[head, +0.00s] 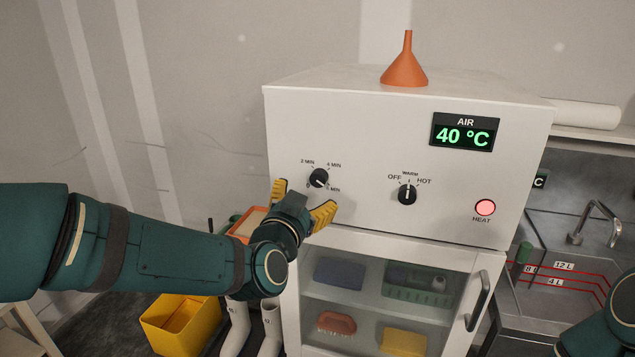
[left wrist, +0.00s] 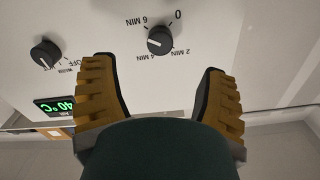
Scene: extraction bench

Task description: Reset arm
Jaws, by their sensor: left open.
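My left gripper (head: 302,200) is open and empty, with yellow-padded fingers, in front of the white cabinet's timer knob (head: 319,178). In the left wrist view the picture is upside down; the open fingers (left wrist: 158,70) lie either side of the black timer knob (left wrist: 160,40), apart from it, with a gap between. The marks read 0, 2, 4 and 6 MIN; I cannot tell the knob's setting surely. The heat knob (head: 407,194) points up to WARM. The display (head: 466,132) reads 40 °C and the HEAT lamp (head: 485,207) glows red. My right gripper is out of view.
The white cabinet (head: 290,120) has a glass door (head: 480,300), shut, with items on shelves inside. An orange funnel (head: 404,67) stands on top. A yellow bin (head: 180,322) and white boots (head: 236,330) are on the floor. A steel sink with a tap (head: 598,222) is right.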

